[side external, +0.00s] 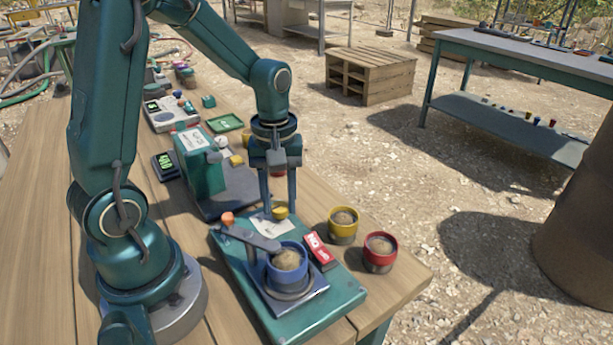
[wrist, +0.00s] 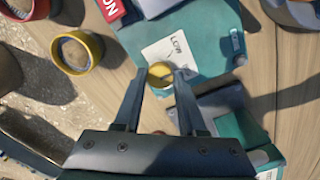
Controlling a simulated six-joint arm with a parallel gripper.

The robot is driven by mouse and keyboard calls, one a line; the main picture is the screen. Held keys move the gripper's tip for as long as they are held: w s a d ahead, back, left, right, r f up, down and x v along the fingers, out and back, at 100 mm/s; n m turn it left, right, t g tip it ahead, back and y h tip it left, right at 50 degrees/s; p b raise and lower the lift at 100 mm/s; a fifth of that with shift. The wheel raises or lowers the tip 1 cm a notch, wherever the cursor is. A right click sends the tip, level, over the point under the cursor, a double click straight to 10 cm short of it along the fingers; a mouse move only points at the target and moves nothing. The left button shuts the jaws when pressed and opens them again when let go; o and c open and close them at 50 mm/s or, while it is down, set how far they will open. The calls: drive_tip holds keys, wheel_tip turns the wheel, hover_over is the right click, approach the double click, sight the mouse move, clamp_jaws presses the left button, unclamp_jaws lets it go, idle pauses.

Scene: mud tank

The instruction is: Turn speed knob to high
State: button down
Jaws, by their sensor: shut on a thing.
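The speed knob (side external: 281,213) is a small yellow knob at the far end of a teal mixer base (side external: 335,303). It stands beside a white label (side external: 271,227). In the wrist view the knob (wrist: 160,74) sits between my two fingertips, and the label (wrist: 172,52) beside it reads LOW; the rest of its print is too small or cut off to read. My gripper (side external: 279,207) points straight down over the knob. Its fingers are closed on the knob's sides. The knob's exact pointing direction cannot be told.
A blue cup (side external: 273,272) of mud sits on the mixer under a grey arm. A red ON/OFF switch (side external: 319,250) is beside it. A yellow cup (side external: 343,230) and a red cup (side external: 379,258) stand at the table's right edge. Another teal device (side external: 199,165) stands behind.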

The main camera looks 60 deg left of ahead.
sight(280, 206)
drive_tip(key=m, duration=0.5)
drive_tip(key=shift+m, duration=0.3)
idle(0.4)
drive_tip(key=shift+c, duration=2.4)
unclamp_jaws()
drive_tip(key=shift+r, duration=2.6)
